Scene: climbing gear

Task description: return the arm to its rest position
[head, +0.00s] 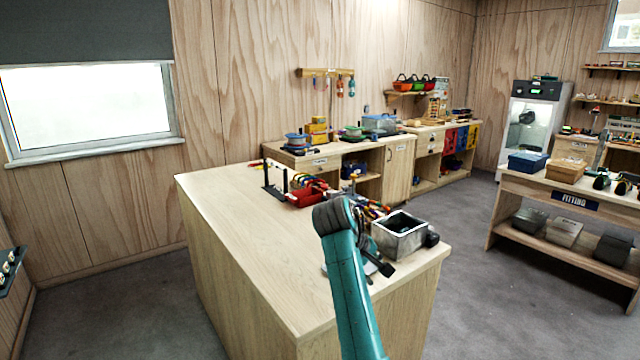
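My teal arm (350,285) rises from the bottom of the head view, with its dark grey joint (333,215) in front of the wooden worktop (240,220). Just right of the arm a small dark part (384,267) shows low over the worktop's near end; it looks like part of my gripper, mostly hidden behind the arm. I cannot see its two fingertips, nor whether it holds anything.
A metal bin (400,236) stands right of the arm, near the worktop's right edge. A red tray (306,197) and a black stand (274,177) are farther back. The worktop's left side is clear. A fitting bench (520,187) stands at right across open floor.

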